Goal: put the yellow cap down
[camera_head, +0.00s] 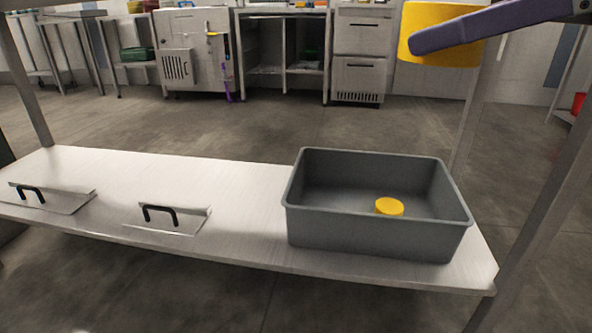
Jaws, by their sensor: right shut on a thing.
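A yellow cap (432,18) is at the top right, close to the camera. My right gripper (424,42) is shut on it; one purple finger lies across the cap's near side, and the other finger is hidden. The cap is held up in the air, apart from the shelf and the bin. A second round yellow piece (389,206) lies inside the grey bin (372,241), toward its near right part. My left gripper is not in view.
The bin stands at the right end of a pale shelf (240,180). Two lids with black handles (160,215) (32,194) lie further left on it. The shelf between them and the bin is clear. Metal table legs rise at both sides. Steel cabinets (192,52) stand at the back.

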